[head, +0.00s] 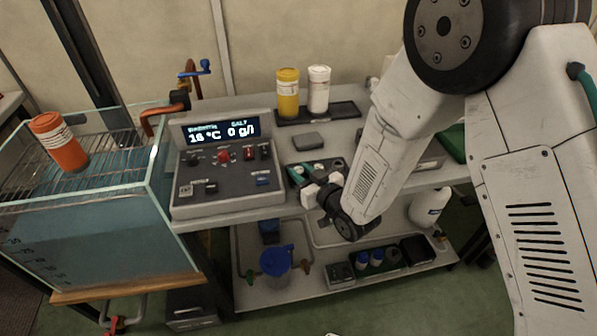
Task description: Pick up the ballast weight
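A small dark tray (290,184) lies on the bench top right of the control panel, with small grey round pieces (319,168) in it. A flat grey block (308,141) lies on the bench behind the tray. I cannot tell for sure which of these is the ballast weight. My gripper (299,174) is low at the tray's left front part. Its teal fingers are small and partly hidden by its white body, so I cannot see whether they are open or hold anything. My arm covers the bench to the right of the tray.
A control panel (222,165) stands left of the tray. Left of it is a glass water tank (95,215) with an orange cylinder (59,142) on its rack. Yellow (287,94) and white (318,90) cylinders stand at the back. A lower shelf (310,287) holds bottles and trays.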

